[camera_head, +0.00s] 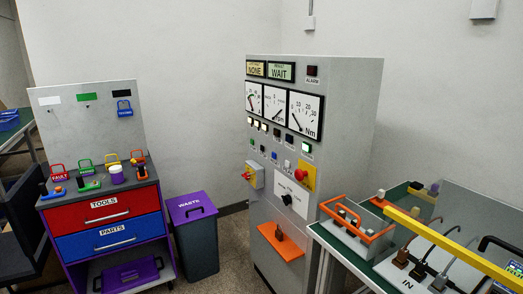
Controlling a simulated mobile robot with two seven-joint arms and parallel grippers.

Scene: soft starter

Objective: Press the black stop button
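A grey control cabinet (345,130) stands in the middle of the camera_head view. A black rotary knob (287,199) sits on a white plate lower down. Neither of my grippers shows in this view.
A green-topped bench (345,246) with an orange-handled tray (352,228), a yellow bar (450,245) and cables stands at the right, close to the cabinet. A tool cart (108,215) and a purple-lidded waste bin (196,240) stand left. Some floor shows before the cabinet.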

